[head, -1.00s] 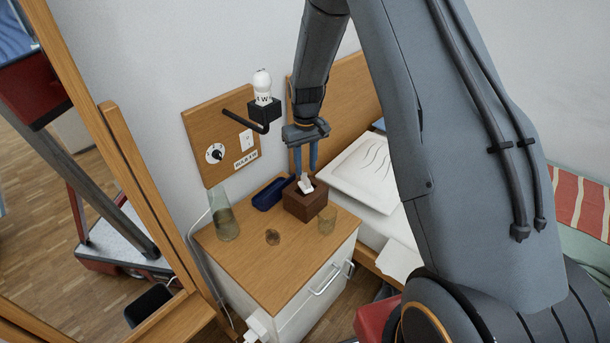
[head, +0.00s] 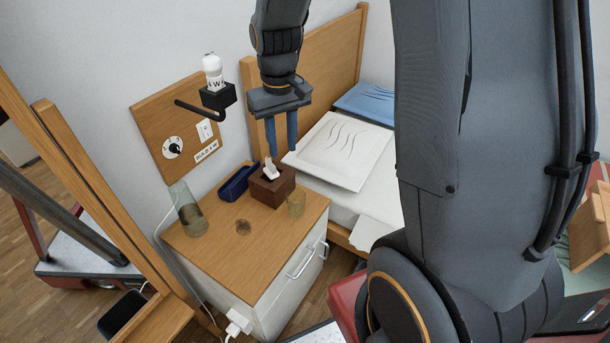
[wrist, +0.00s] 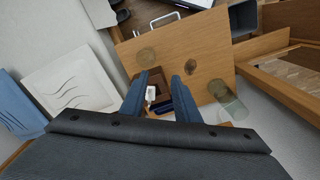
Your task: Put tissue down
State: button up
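A white tissue (head: 270,169) sticks up out of the top of a brown tissue box (head: 272,190) on the wooden bedside cabinet (head: 262,250). My gripper (head: 281,151) is open, fingers pointing down, just above the box. In the head view the fingertips are above and slightly right of the tissue. In the wrist view the tissue (wrist: 151,94) shows in the gap between the two spread fingers, and neither finger visibly closes on it. How far the fingertips are from the tissue in depth is hard to tell.
On the cabinet are a dark blue tray (head: 238,184), a tall glass (head: 189,212), a small amber cup (head: 296,203) and a small round item (head: 243,227). A wall bracket with a bulb (head: 213,72) is left of my gripper. The bed with a white pillow (head: 340,150) is right.

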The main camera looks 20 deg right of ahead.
jog(key=s+r+m, duration=0.1)
jog(key=s, duration=1.4)
jog(key=shift+r, duration=0.2)
jog(key=shift+a, duration=0.1)
